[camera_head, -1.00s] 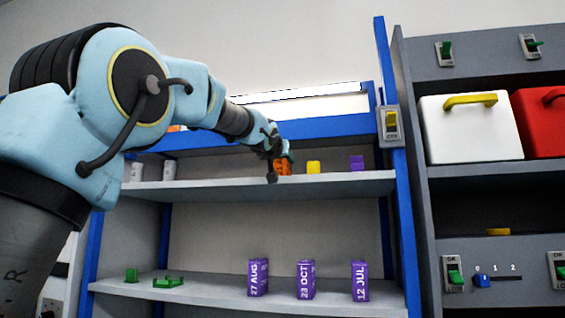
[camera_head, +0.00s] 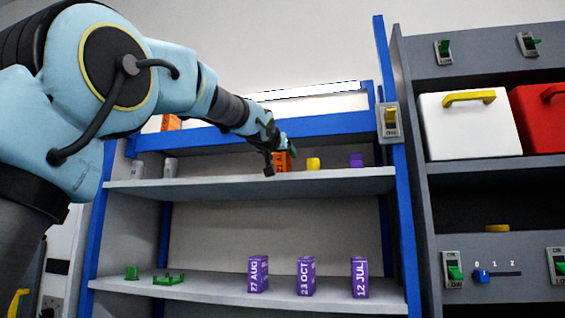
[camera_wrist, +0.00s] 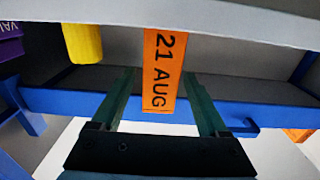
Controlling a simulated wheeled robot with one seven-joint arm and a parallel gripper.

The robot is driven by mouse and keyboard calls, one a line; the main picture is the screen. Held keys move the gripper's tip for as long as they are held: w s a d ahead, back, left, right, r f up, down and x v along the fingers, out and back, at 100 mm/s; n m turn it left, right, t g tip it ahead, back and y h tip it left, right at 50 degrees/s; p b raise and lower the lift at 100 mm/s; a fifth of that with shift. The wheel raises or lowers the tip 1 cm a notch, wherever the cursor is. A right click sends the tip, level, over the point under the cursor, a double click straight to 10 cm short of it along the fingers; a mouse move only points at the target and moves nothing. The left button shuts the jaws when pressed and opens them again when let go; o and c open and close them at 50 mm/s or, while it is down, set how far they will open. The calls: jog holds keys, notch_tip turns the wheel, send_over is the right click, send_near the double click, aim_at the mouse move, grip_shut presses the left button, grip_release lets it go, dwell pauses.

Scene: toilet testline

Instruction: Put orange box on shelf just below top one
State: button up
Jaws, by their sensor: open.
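An orange box (camera_head: 282,160) marked 21 AUG stands upright on the shelf (camera_head: 230,188) just below the top one, left of a yellow item. In the wrist view, which looks upside down, the orange box (camera_wrist: 163,70) lies between the two open fingers with a gap on each side. My gripper (camera_head: 277,152) is open in front of this box and partly covers it in the head view. The box's foot is hidden by the shelf's front edge. A second orange box (camera_head: 170,122) is on the top level at left, partly behind my arm.
On the same shelf are a yellow item (camera_head: 313,163), a purple box (camera_head: 356,160) and white cylinders (camera_head: 170,167). Purple date boxes (camera_head: 305,277) and green pieces (camera_head: 168,280) are on the lower shelf. A blue beam (camera_head: 330,126) runs above.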

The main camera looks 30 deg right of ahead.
jog(key=b+v, duration=0.4)
jog(key=v, duration=0.5)
jog(key=shift+s+a+b, duration=0.2)
jog(key=shift+b, duration=0.1)
jog(key=shift+f, duration=0.1)
jog(key=w+a+f+n+g+y, duration=0.1)
jog(key=w+a+f+y, duration=0.3)
jog(key=f, duration=0.8)
jog(key=w+a+f+n+g+y, duration=0.15)
jog(key=w+a+f, duration=0.35)
jog(key=f, duration=0.6)
jog(key=a+f+n+g+y, duration=0.1)
jog(key=a+f+y, duration=0.1)
jog(key=a+f, duration=0.6)
jog(key=a+f+n+g+y, duration=0.15)
jog(key=a+f, duration=0.25)
jog(key=f, duration=0.9)
jog(key=s+a+f+n+g+y, duration=0.1)
jog(key=s+a+f+g, duration=0.2)
jog(key=s+a+f, duration=0.5)
jog(key=s+a+f+n+g+y, duration=0.1)
jog(key=s+a+f+g+y, duration=0.1)
jog(key=s+a+f, duration=0.7)
notch_tip(320, 180, down, 5)
jog(key=shift+s+a+r+g, duration=0.25)
jog(key=shift+g, duration=0.55)
